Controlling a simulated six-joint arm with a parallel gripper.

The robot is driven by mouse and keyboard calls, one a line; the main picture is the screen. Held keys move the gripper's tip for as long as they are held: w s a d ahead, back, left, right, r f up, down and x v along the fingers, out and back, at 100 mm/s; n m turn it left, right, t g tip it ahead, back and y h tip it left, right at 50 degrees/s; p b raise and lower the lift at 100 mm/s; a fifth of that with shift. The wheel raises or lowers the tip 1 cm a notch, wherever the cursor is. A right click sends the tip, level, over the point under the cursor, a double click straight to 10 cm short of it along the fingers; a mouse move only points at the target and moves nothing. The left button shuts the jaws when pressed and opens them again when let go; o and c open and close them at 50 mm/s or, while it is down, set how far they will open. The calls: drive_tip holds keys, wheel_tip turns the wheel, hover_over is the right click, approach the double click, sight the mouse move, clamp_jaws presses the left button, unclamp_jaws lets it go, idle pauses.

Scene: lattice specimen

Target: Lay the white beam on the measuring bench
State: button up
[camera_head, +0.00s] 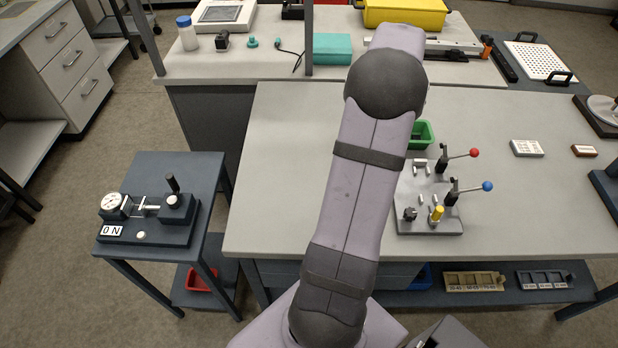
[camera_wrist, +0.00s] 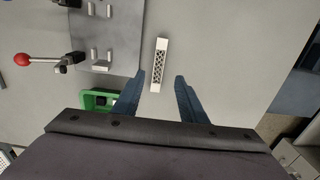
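The white beam (camera_wrist: 159,63) is a short bar with a dark lattice middle and solid white ends. In the wrist view it lies lengthwise over the grey table top. My gripper (camera_wrist: 159,80) is open, with its two blue fingers apart. The beam's near end shows between the fingertips, with a gap on each side; I cannot tell the height between them. In the head view my arm hides the beam and my gripper. A dark measuring stand with a round dial and an "0 N" label (camera_head: 148,217) sits on the small side table (camera_head: 187,165) at left, apparently the measuring bench.
A grey fixture plate (camera_head: 431,205) with red-knobbed and blue-knobbed levers stands right of my arm. A green bin (camera_head: 421,135) is behind it; the bin also shows in the wrist view (camera_wrist: 88,101). The main table (camera_head: 285,170) is clear left of my arm. A gap separates both tables.

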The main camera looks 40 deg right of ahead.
drive_tip(key=w+a+f+n, duration=0.15)
drive_tip(key=w+a, duration=0.25)
drive_tip(key=a, duration=0.8)
drive_tip(key=w+a+n, duration=0.3)
drive_tip(key=w+a, duration=0.2)
drive_tip(key=a, duration=0.6)
drive_tip(key=s+a+f+n, duration=0.2)
drive_tip(key=s+a, duration=0.2)
drive_tip(key=a, duration=0.5)
drive_tip(key=s+a+f+n, duration=0.2)
drive_tip(key=s+a, duration=0.3)
drive_tip(key=a, duration=0.5)
drive_tip(key=shift+n, duration=0.25)
